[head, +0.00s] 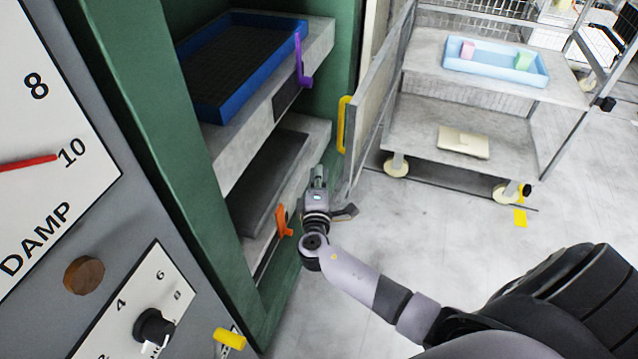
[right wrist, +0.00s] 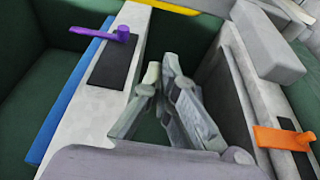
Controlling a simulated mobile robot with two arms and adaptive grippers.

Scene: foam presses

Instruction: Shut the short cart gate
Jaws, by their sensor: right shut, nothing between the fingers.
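The wheeled cart (head: 470,127) stands at the upper right in the head view. A tall grey gate panel (head: 381,85) stands open at its left end, angled toward me. A yellow handle (head: 344,124) shows between the panel and the green press; I cannot tell which one it belongs to. My right gripper (head: 319,172) is in front of the press opening, left of the gate's lower near edge and apart from it. Its fingers (right wrist: 166,70) are together and empty in the right wrist view. My left gripper is not in view.
The green press (head: 135,85) holds a blue-rimmed tray (head: 215,102). Purple (head: 301,62) and orange (head: 283,222) levers stick out of its shelves. The cart carries a light blue tray (head: 495,68) and a cream block (head: 463,142). The floor (head: 420,225) before the cart is mostly clear.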

